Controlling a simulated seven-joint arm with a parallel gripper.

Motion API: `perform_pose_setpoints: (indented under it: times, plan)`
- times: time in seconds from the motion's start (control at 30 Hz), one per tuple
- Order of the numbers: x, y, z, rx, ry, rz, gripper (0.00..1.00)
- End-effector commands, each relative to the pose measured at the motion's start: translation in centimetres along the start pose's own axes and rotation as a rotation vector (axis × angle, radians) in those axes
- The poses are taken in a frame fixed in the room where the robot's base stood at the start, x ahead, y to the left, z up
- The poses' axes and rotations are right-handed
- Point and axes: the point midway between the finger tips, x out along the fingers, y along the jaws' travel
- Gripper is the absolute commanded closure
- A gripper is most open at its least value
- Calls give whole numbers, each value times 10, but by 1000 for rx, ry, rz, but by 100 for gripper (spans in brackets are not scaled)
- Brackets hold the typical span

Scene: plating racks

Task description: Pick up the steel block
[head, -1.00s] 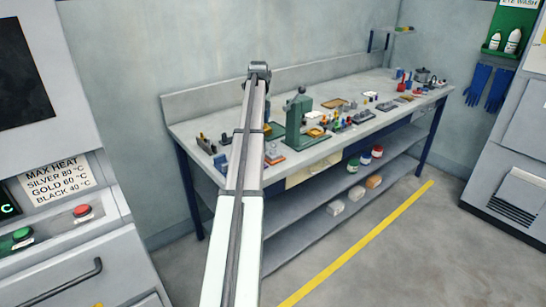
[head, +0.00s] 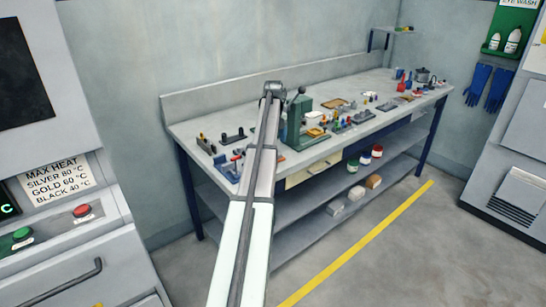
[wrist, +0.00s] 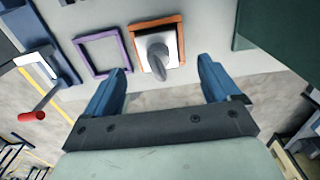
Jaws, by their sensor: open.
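I cannot make out the steel block for certain in either view; several small grey items on the bench are too small to tell apart. My gripper (wrist: 160,66) is open in the wrist view, its two blue fingers wide apart with nothing between them. Beyond the fingertips, an orange frame (wrist: 181,25) surrounds a white piece with a rounded grey thing (wrist: 158,60) on it. An empty purple frame (wrist: 78,51) lies to its left. In the head view my arm reaches over the left part of the bench and hides my fingers.
The long grey workbench (head: 375,113) carries a green press (head: 294,122) close right of my arm and several small tools. A blue clamp with a red handle (wrist: 32,116) is left in the wrist view. A lower shelf (head: 305,205) holds tubs and boxes.

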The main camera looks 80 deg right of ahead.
Motion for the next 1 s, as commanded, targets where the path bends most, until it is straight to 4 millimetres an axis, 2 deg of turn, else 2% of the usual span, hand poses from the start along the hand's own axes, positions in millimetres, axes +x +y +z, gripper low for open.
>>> perform_pose_setpoints:
  times: [0.17,0.5,0.77,1.0]
  plan:
    - [9,1,0,0,1,1,11]
    - [49,2,1,0,0,1,11]
    - [53,2,1,0,-1,0,11]
    - [53,2,1,0,0,0,33]
